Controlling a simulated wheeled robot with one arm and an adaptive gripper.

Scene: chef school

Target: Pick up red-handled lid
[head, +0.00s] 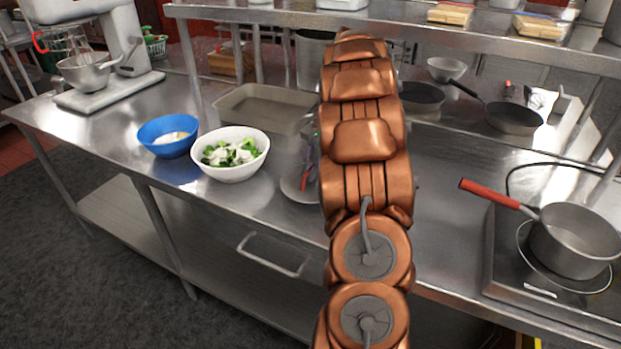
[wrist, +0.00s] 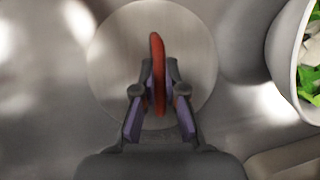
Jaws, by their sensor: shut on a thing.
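The red-handled lid (wrist: 195,50) is a round metal disc with a red handle (wrist: 157,60) standing up across its middle, seen in the wrist view. My gripper (wrist: 158,85) is over the lid with its two fingers closed on the red handle from both sides. In the head view, the lid (head: 292,188) shows only as a sliver at the left of my copper-coloured arm, which hides the rest of it and my gripper. I cannot tell whether the lid touches the counter.
A white bowl of greens (head: 231,174) stands just left of the lid, with a blue bowl (head: 168,149) beyond it. A baking tray (head: 235,112) lies behind. A saucepan (head: 575,240) sits on a hob at the right. Bare counter (head: 445,205) lies between arm and hob.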

